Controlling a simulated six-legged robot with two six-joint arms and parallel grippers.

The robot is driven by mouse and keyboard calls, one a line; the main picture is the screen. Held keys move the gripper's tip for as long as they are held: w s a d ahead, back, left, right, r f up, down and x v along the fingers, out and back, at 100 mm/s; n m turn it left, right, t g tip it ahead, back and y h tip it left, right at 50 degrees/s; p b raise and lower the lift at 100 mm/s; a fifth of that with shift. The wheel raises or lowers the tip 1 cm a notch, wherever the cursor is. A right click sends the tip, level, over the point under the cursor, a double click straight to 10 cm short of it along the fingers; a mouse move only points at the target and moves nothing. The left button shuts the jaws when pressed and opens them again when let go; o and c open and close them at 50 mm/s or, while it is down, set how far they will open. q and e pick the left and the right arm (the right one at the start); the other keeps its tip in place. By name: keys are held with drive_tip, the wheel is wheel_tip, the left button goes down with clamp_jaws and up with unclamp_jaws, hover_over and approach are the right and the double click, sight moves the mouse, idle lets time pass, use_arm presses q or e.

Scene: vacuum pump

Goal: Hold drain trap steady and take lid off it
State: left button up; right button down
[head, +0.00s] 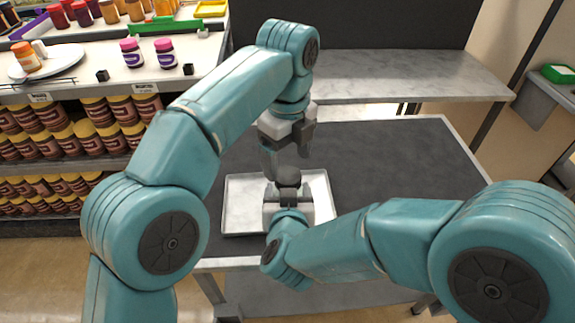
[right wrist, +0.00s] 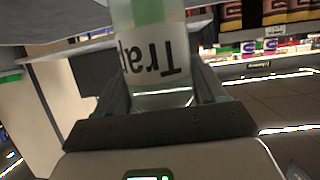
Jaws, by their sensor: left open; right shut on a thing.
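The drain trap (right wrist: 160,75) is a clear jar with a "Trap" label, upside down in the right wrist view, and a green band. My right gripper (right wrist: 163,98) is shut on it, one finger on each side. In the head view the right gripper (head: 287,197) is over the tray, and the jar's body is mostly hidden. A dark round lid (head: 288,177) shows just above that gripper. My left gripper (head: 287,152) is open, pointing down just above the lid. Whether its fingers touch the lid cannot be told.
A pale shallow tray (head: 236,204) lies on the dark table (head: 395,170) beneath the grippers. The table's right side is clear. A raised grey shelf (head: 400,88) stands behind. Shelves of jars (head: 60,140) stand at the left.

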sight(288, 175)
use_arm(q)
drive_tip(key=shift+s+a+r+m, duration=0.15)
drive_tip(key=shift+r+m, duration=0.1)
drive_tip(key=shift+m, duration=0.15)
drive_tip(key=shift+c, duration=0.4)
drive_tip(key=r+m, duration=0.1)
drive_tip(key=r, duration=0.1)
drive_tip(key=r+m, duration=0.1)
drive_tip(key=shift+a+r+m, duration=0.25)
drive_tip(key=shift+r+m, duration=0.05)
drive_tip(key=shift+d+r, duration=0.1)
drive_tip(key=shift+d, duration=0.15)
drive_tip(key=shift+w+d+f, duration=0.25)
drive_tip(key=shift+f, duration=0.3)
drive_tip(key=shift+s+f, duration=0.15)
drive_tip(key=shift+f, duration=3.45)
drive_tip(key=shift+a, duration=0.1)
drive_tip(key=c, duration=1.1)
drive_tip(key=n, duration=0.3)
